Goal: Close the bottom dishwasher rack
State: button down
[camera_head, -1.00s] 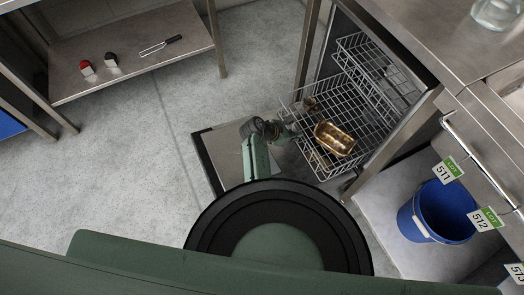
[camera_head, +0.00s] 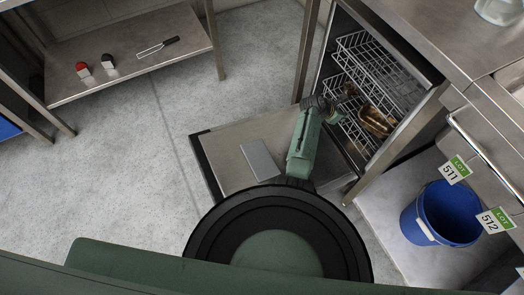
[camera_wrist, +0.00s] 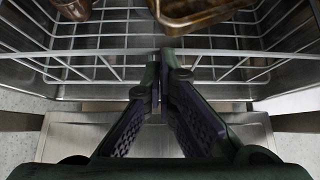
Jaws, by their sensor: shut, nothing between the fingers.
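The bottom dishwasher rack (camera_head: 349,127), of pale wire, sits within the dishwasher opening, below the upper rack (camera_head: 352,52). A brown loaf pan (camera_head: 376,122) stands in it. In the wrist view the rack's front wires (camera_wrist: 95,66) cross the picture, with the pan (camera_wrist: 198,18) and another brown vessel (camera_wrist: 74,8) behind them. My gripper (camera_wrist: 160,58) is shut and empty, its fingertips at the rack's front wires; I cannot tell whether they touch. In the head view my gripper (camera_head: 346,94) partly hides the rack. The dishwasher door (camera_head: 222,152) lies open and flat below.
A steel counter (camera_head: 425,30) stands above the dishwasher. A blue bucket (camera_head: 440,213) is on the floor to the right. A low steel shelf (camera_head: 125,75) with small items stands at the upper left. The floor at left is clear.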

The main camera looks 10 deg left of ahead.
jog(key=shift+w+d, duration=0.3)
jog(key=shift+d, duration=0.05)
dwell(0.4)
